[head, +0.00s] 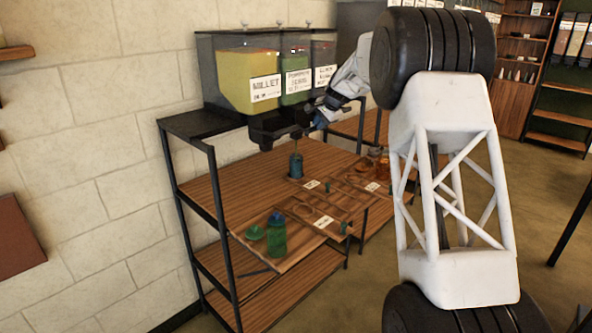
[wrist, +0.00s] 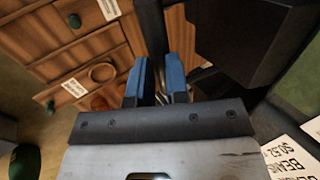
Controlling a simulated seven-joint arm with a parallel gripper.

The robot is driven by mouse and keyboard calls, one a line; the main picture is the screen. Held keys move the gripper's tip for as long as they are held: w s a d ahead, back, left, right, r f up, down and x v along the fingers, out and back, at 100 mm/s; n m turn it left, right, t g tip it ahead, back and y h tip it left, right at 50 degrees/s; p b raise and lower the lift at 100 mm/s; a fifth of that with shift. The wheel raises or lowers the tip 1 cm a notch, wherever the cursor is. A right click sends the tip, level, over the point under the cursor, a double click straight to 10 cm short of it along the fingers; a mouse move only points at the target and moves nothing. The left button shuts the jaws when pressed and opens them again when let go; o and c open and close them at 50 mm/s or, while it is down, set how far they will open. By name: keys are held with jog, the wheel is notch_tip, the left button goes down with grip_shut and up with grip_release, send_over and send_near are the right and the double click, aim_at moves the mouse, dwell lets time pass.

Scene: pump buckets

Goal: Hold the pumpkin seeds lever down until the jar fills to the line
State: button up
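The pumpkin seeds bin (head: 295,85) is the green-filled middle one of three labelled bins. My gripper (head: 318,122) is beneath the bins' front, close to their dark spouts. In the wrist view its blue fingers (wrist: 156,84) are a short way apart. A dark bar (wrist: 152,35) shows beyond and between them; I cannot tell whether they touch it or what it is. The pumpkin seeds lever cannot be made out. A blue jar (head: 296,166) stands upright on the wooden shelf below the spouts. Its fill line and level are too small to tell.
The millet bin (head: 248,85) is left of the pumpkin bin. A green jar (head: 277,236) and green lid (head: 254,233) sit on the front board (head: 287,259). An orange jar (head: 382,166) stands to the right. A black spout housing (wrist: 245,40) is close beside the fingers.

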jog(key=shift+r, duration=2.3)
jog(key=shift+r, duration=2.5)
jog(key=shift+s, duration=0.15)
